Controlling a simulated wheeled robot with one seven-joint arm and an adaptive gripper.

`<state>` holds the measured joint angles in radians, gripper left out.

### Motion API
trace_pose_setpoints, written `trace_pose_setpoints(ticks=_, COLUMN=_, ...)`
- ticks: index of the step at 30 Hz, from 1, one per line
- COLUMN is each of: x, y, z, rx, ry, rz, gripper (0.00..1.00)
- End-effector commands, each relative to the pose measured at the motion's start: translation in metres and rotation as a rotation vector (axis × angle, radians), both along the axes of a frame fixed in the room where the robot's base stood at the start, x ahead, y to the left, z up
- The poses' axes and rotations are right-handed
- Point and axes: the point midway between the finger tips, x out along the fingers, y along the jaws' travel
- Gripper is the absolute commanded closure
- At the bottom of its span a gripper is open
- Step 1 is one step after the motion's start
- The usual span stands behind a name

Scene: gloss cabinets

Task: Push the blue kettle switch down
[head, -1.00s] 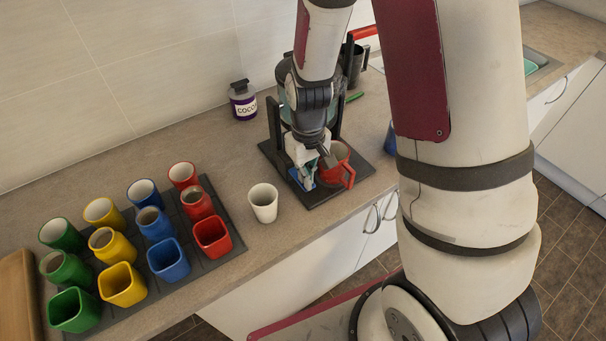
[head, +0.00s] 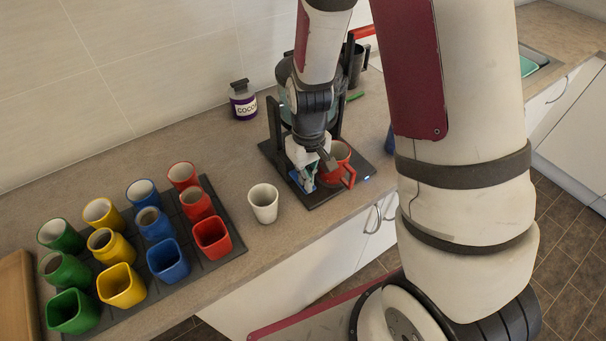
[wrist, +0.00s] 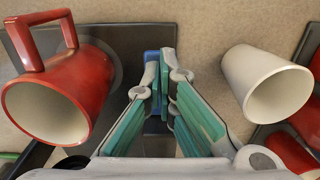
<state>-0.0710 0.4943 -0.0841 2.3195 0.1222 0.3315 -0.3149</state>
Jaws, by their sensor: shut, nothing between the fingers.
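The blue kettle switch (wrist: 152,56) shows at my fingertips in the wrist view, partly covered by them. My gripper (wrist: 166,62) is shut and empty, its tips at the switch. They look touching, but the exact contact is hidden. In the head view my gripper (head: 306,184) reaches down to the front left of the black kettle base (head: 325,194). A small blue light (head: 367,178) glows on the base's right front edge. The kettle (head: 285,108) stands behind my wrist, mostly hidden.
A red mug (wrist: 66,90) stands on the base close beside my gripper. A white cup (head: 263,204) stands left of the base. A dark tray (head: 222,213) holds several coloured cups. A cocoa jar (head: 243,101) stands by the wall.

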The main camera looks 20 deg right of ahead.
Motion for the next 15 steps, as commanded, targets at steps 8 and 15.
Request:
trace_pose_setpoints(ticks=8, x=0.0, y=0.0, z=0.001, rx=0.0, ry=0.0, rz=0.0, gripper=1.0)
trace_pose_setpoints(ticks=15, x=-0.001, y=0.0, z=0.02, rx=0.001, ry=-0.003, rz=0.0, gripper=1.0)
